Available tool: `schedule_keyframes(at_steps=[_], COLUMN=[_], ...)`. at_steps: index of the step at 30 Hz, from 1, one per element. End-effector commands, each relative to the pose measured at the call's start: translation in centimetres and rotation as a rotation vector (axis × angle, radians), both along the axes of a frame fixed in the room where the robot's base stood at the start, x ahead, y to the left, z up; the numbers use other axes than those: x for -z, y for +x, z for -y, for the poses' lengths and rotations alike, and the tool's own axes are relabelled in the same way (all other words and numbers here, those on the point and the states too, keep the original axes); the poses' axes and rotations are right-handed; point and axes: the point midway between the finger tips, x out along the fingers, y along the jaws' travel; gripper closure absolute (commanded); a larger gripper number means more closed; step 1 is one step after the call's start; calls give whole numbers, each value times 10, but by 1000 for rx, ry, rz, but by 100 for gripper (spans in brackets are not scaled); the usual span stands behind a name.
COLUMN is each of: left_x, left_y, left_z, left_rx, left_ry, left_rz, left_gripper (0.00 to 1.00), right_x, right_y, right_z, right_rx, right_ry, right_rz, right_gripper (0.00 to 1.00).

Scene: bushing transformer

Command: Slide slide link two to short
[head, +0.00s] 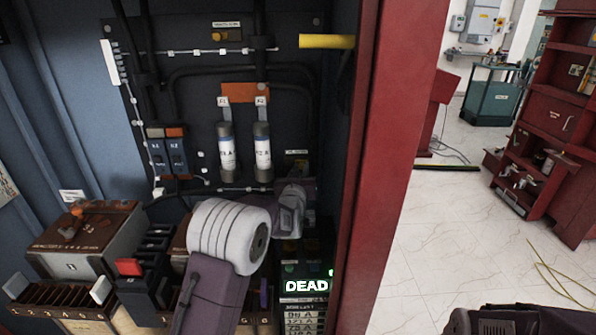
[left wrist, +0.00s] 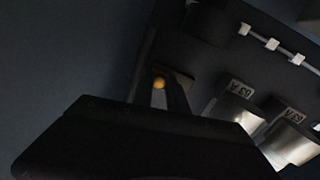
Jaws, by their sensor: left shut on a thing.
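My left arm reaches up from the bottom of the head view into the cabinet. Its gripper (head: 297,188) is low on the back panel, right of two white fuses, mostly hidden by my wrist. In the left wrist view, the dark jaws (left wrist: 160,96) are shut around a small part with a round yellow knob (left wrist: 160,83). It looks like a slide link, but no number on it is readable. Its short position cannot be made out. My right gripper's jaws cannot be made out; only a dark part shows at the head view's bottom right.
Two fuses (head: 228,152) stand beside my left gripper, and their ends show close by in the wrist view (left wrist: 236,112). A lit DEAD display (head: 306,286) is below. Terminal boxes (head: 88,240) fill the lower left. The red cabinet post (head: 385,165) bounds the right side.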

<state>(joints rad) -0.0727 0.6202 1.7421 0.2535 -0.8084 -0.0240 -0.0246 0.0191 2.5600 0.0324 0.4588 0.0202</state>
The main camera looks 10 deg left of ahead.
Motion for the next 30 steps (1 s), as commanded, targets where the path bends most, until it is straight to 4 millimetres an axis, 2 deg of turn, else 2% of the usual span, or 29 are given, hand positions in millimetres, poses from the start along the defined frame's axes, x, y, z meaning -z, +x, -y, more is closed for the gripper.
schedule_keyframes(at_steps=[2, 3, 4, 5, 13, 17, 26, 30], left_x=[0, 0, 0, 0, 0, 0, 0, 3], left_y=[0, 0, 0, 0, 0, -8, -65, -83], left_z=[3, 3, 3, 3, 1, 2, 10, 13], left_rx=[6, 6, 6, 5, 3, 3, 5, 6], left_ry=[2, 2, 2, 2, 1, 1, 2, 2], left_rz=[-2, -2, -2, -2, -1, -2, -1, 0], left_gripper=[100, 70, 62, 60, 60, 60, 60, 60], right_x=[0, 0, 0, 0, 0, 0, 3, 15], right_y=[0, 0, 0, 0, 0, 0, 0, 0], right_z=[0, 0, 0, 0, 0, 0, 0, 0], right_rx=[0, 0, 0, 0, 0, 0, 0, 0], right_ry=[0, 0, 0, 0, 0, 0, 0, 0], right_rz=[0, 0, 0, 0, 0, 0, 0, 0], right_gripper=[64, 64, 64, 64, 64, 64, 64, 64])
